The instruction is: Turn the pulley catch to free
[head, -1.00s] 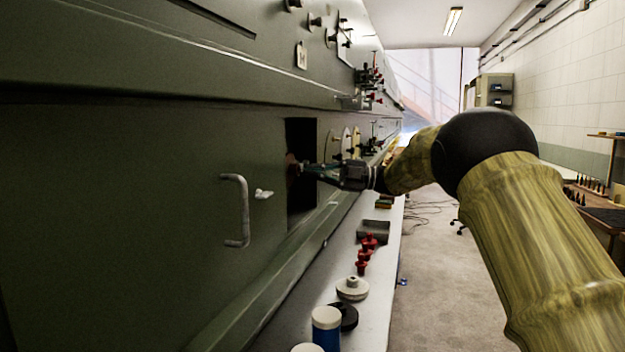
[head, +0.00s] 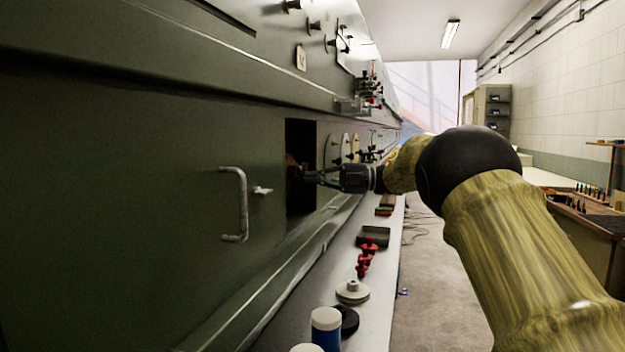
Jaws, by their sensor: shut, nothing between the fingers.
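My gripper (head: 318,178) reaches from the right to a dark rectangular opening (head: 299,215) in the green fuselage side. Its fingertips are at or just inside the opening, and it is shut and empty. A small brownish part (head: 292,168) shows inside the opening, just left of the fingertips. It may belong to the pulley, but shadow hides its shape. I cannot make out the pulley catch or its setting, nor whether the fingers touch anything.
A grey bar handle (head: 240,205) and a small pale lever (head: 262,190) are left of the opening. The floor to the right is open.

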